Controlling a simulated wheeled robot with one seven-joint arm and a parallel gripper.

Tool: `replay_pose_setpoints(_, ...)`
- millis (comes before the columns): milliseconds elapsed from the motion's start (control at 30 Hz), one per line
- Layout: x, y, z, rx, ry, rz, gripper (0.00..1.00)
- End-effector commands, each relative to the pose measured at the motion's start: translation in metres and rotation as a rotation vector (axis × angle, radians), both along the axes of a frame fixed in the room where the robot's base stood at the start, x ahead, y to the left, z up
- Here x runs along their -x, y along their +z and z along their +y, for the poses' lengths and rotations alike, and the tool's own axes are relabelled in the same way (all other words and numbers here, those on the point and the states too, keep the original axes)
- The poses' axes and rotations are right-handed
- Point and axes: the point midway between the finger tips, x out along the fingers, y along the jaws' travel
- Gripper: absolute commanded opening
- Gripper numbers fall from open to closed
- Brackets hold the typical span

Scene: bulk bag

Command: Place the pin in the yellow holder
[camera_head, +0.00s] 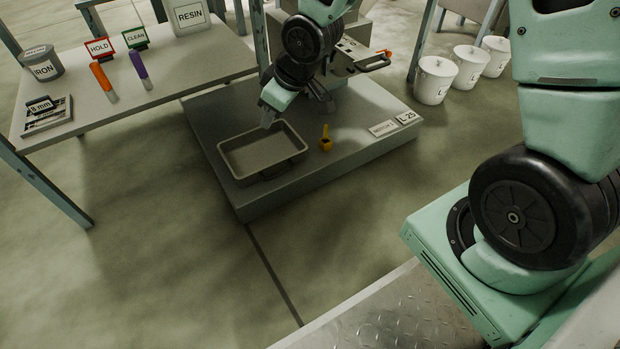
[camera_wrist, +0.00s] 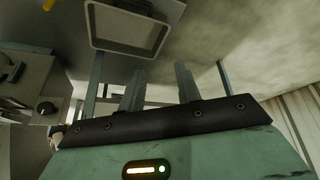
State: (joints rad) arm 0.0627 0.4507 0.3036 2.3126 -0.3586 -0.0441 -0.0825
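The small yellow holder (camera_head: 326,144) stands on the grey platform, just right of the grey tray. A thin upright part shows at its top; I cannot tell whether this is a pin. A bit of yellow (camera_wrist: 48,4) shows at the top left edge of the wrist view. A small orange piece (camera_head: 388,53) sits by the handle on the grey machine; I cannot tell whether it is the pin. My gripper (camera_head: 270,114) is above the tray's back edge, left of the holder. In the wrist view my gripper (camera_wrist: 161,80) has its two fingers apart with nothing seen between them.
The grey tray (camera_head: 226,161) looks empty and also shows in the wrist view (camera_wrist: 96,45). The grey machine (camera_head: 350,62) stands behind it. A table (camera_head: 165,90) at left holds signs, markers and tins. White buckets (camera_head: 435,82) stand at right. Open floor lies in front.

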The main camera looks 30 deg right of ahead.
Motion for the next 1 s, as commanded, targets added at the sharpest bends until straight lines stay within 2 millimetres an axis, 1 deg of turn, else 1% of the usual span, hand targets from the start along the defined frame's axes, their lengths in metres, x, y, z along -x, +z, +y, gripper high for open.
replay_pose_setpoints(33, 0.029, 0.02, 0.022, 0.028, 0.018, 0.038, 0.34)
replay_pose_setpoints(67, 0.047, 0.028, 0.03, 0.044, 0.021, 0.067, 0.34)
replay_pose_setpoints(100, 0.073, 0.039, 0.04, 0.064, 0.022, 0.109, 0.34)
replay_pose_setpoints(167, 0.112, 0.053, 0.053, 0.091, 0.028, 0.166, 0.34)
replay_pose_setpoints(200, 0.137, 0.061, 0.059, 0.108, 0.032, 0.204, 0.34)
replay_pose_setpoints(267, 0.172, 0.071, 0.064, 0.129, 0.035, 0.255, 0.34)
replay_pose_setpoints(300, 0.193, 0.077, 0.066, 0.142, 0.038, 0.285, 0.34)
replay_pose_setpoints(400, 0.233, 0.086, 0.067, 0.166, 0.045, 0.345, 0.34)
replay_pose_setpoints(500, 0.256, 0.09, 0.067, 0.18, 0.048, 0.381, 0.34)
replay_pose_setpoints(600, 0.263, 0.092, 0.066, 0.185, 0.048, 0.395, 0.34)
replay_pose_setpoints(867, 0.263, 0.092, 0.066, 0.185, 0.047, 0.396, 0.34)
replay_pose_setpoints(1000, 0.263, 0.103, 0.066, 0.185, 0.048, 0.395, 0.34)
